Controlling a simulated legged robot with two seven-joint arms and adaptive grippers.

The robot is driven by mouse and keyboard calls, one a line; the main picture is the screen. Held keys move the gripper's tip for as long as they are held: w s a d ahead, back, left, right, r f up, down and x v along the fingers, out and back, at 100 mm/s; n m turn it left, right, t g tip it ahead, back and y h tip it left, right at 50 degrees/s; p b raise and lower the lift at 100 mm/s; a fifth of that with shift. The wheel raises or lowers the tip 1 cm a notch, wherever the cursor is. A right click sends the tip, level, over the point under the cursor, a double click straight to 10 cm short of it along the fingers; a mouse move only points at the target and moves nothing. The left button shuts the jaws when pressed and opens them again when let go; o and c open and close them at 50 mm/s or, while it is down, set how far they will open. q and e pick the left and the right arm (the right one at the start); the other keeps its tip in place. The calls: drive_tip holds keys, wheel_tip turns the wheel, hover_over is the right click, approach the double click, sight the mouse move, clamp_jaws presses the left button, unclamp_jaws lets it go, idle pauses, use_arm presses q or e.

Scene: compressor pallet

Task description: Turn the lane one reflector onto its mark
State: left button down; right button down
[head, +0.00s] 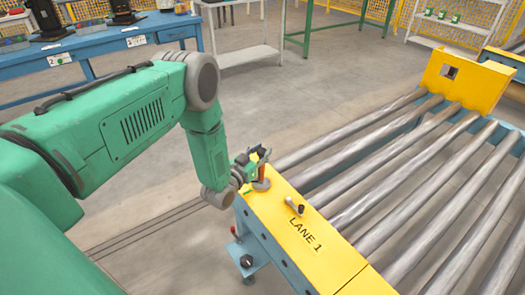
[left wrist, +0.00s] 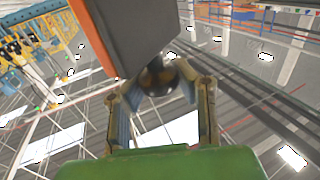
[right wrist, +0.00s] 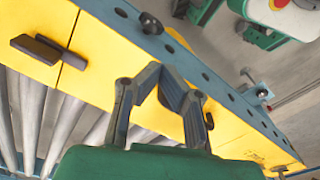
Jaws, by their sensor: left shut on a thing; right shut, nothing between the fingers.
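The lane one reflector (head: 261,172) stands on the near yellow rail (head: 322,247), by its far left end; it looks orange-red and dark on a round base. My left gripper (head: 255,158) is at it and shut on it. In the left wrist view the reflector is a grey slab with an orange edge (left wrist: 130,35), tilted, with a dark round ball (left wrist: 158,76) between the fingers. Its mark cannot be made out. My right gripper (right wrist: 170,78) is shut and empty over a yellow rail with a blue side; it does not show in the head view.
A small bracket with a dark end (head: 296,206) sits on the rail near the LANE 1 lettering. Steel rollers (head: 370,165) run to a yellow plate (head: 465,80) at the far side. A blue bench (head: 100,45) stands at the back left. Floor is clear between.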

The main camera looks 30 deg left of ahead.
use_arm(q)
drive_tip(key=shift+s+f, duration=0.25)
drive_tip(key=shift+f, duration=0.1)
drive_tip(key=c, duration=1.2)
unclamp_jaws()
drive_tip(key=shift+w+r, duration=0.1)
drive_tip(key=s, duration=1.2)
drive_tip(key=shift+a, duration=0.2)
